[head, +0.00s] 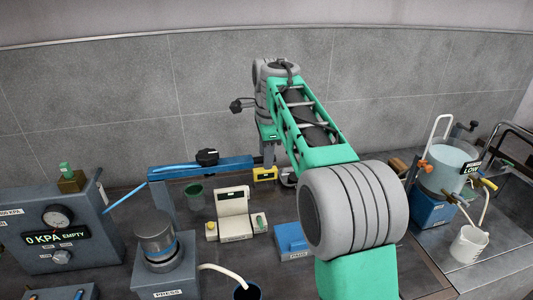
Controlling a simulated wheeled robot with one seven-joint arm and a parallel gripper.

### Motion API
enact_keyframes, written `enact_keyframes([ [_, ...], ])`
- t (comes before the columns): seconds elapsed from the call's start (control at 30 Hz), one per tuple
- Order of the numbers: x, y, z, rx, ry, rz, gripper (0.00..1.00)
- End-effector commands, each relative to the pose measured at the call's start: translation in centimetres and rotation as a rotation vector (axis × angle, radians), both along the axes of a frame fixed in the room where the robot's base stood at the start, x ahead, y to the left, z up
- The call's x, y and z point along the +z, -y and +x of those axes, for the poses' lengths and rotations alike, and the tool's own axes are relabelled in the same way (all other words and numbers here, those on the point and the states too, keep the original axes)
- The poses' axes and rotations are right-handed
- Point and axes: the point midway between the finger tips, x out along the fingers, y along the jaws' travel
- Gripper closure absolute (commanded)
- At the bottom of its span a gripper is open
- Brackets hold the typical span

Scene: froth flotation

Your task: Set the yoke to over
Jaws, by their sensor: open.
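No part carries a readable yoke label. A blue beam (225,166) lies across the back of the bench, with a black knob (207,156) on top; it may be the yoke, but I cannot tell for sure. A white U-shaped handle (429,134) stands at the clear tank (446,167) on the right, another possible yoke. My gripper (268,160) is open and points down at the right end of the blue beam, above or behind a yellow block (264,174). I cannot tell whether it touches the beam. My arm hides the bench to its right.
A gauge panel reading 0 kPa empty (57,236) stands at the left. A white beaker (468,244) is at the right. The wall (130,100) closes the back.

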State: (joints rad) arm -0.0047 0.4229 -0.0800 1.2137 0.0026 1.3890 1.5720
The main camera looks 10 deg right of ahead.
Motion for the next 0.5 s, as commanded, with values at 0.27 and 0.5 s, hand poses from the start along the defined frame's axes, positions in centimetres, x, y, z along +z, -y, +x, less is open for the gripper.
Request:
enact_keyframes([
  [0.27,0.02,0.10,0.01,-0.001,0.000,0.000,0.70],
  [0.5,0.04,0.11,0.00,-0.001,0.000,0.000,0.90],
])
